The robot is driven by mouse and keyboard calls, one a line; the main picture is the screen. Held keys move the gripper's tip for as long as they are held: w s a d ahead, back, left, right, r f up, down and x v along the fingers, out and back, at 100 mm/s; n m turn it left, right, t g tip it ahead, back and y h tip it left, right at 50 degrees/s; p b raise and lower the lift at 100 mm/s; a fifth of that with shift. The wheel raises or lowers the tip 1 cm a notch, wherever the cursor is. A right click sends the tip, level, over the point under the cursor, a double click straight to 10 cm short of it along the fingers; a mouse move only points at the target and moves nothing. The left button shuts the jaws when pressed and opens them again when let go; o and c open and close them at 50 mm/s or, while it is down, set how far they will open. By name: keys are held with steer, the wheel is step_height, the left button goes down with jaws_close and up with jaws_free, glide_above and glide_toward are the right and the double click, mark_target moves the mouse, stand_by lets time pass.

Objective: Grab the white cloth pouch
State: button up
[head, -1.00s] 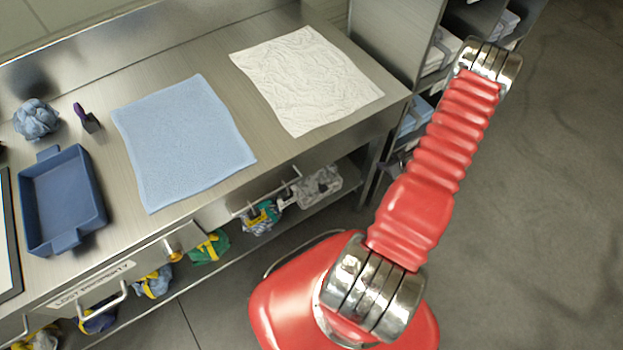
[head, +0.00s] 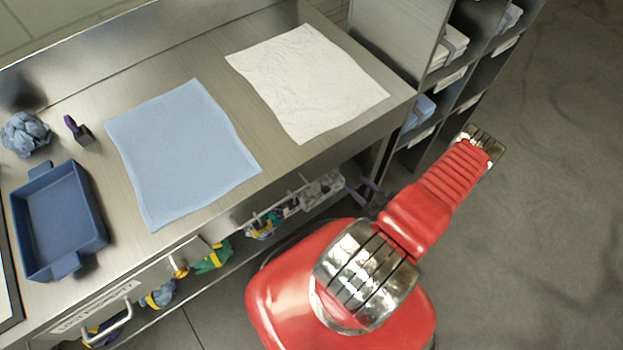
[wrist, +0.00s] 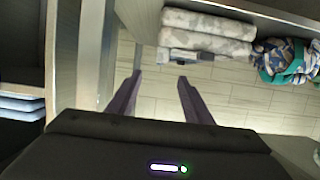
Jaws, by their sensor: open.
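A grey-and-white patterned cloth bundle (head: 322,189) sits under the workbench's front edge in the head view, and looks like the pouch. In the wrist view, a similar pale patterned bundle (wrist: 207,35) lies at the top, beyond the fingertips. My gripper (head: 366,190) shows in the head view just right of the bundle, partly hidden by my arm. In the wrist view, my gripper's two dark fingers (wrist: 158,82) are apart with only floor between them. They do not touch the bundle.
A flat white cloth (head: 305,85) and a blue cloth (head: 180,150) lie on the metal bench. A blue tray (head: 60,225) stands at left. Coloured bundles (wrist: 287,62) sit beside the pale one. A shelf unit (head: 395,40) stands close at right. Open floor lies further right.

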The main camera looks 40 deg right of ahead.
steer(key=shift+w, duration=0.1)
steer(key=shift+x, duration=4.3)
steer(key=shift+w+a, duration=0.1)
steer(key=shift+a+x, duration=0.2)
steer(key=shift+x, duration=2.3)
steer(key=shift+c, duration=0.5)
jaws_close()
